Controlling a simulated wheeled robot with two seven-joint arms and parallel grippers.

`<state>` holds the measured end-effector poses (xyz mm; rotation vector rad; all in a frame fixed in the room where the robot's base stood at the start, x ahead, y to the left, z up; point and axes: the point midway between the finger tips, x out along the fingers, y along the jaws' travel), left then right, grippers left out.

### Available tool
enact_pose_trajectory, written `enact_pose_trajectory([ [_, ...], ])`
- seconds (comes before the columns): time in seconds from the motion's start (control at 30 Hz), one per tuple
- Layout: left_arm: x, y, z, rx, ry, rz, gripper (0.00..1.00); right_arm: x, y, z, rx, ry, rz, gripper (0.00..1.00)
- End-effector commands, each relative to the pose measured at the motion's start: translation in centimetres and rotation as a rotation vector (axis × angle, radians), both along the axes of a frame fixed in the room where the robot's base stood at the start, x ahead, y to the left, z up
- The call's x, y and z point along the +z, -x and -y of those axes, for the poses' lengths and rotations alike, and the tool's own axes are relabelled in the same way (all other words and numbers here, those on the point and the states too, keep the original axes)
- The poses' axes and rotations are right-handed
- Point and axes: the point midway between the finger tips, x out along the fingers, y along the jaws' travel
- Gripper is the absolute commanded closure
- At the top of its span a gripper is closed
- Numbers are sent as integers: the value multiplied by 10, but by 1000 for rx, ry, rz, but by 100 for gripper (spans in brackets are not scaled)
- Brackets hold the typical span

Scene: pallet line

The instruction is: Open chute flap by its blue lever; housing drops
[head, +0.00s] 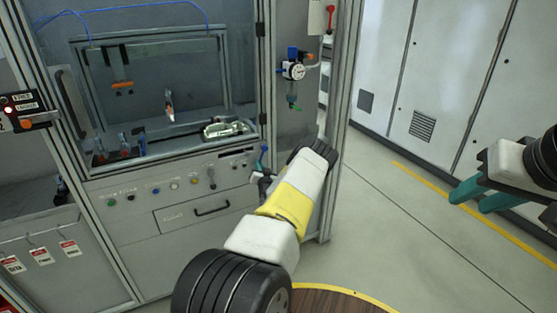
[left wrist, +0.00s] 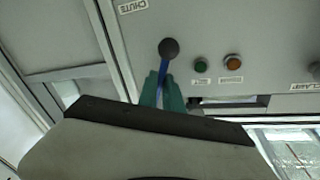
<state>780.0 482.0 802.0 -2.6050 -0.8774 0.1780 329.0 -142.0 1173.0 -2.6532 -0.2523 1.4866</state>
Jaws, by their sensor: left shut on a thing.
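The blue lever (left wrist: 164,72) with a black ball knob sticks out from the grey panel beside the CHUTE label in the left wrist view. My left gripper (left wrist: 163,92) has its teal fingers shut on the lever's shaft, below the knob as pictured. In the head view my left gripper (head: 263,164) is small and partly hidden by my arm at the panel's right edge. My right gripper (head: 484,194) is at the right, its teal fingers apart and empty. A pale metallic part (head: 223,129) lies inside the machine; I cannot tell whether it is the housing. The chute flap is not clearly visible.
The panel carries a green button (left wrist: 200,65), an orange button (left wrist: 233,61) and a drawer (head: 192,214). A machine frame post (head: 345,90) stands right of my left arm. The floor (head: 420,245) at the right is clear, with white cabinets (head: 440,70) behind.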

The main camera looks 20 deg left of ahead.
Motion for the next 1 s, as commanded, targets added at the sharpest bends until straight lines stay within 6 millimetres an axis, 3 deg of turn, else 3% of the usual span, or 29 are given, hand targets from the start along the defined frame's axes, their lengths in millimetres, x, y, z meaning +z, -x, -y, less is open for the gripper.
enact_pose_trajectory([
  [1.0,-9,-26,23,0,286,332,100,0,0,0,0,0,0,64],
])
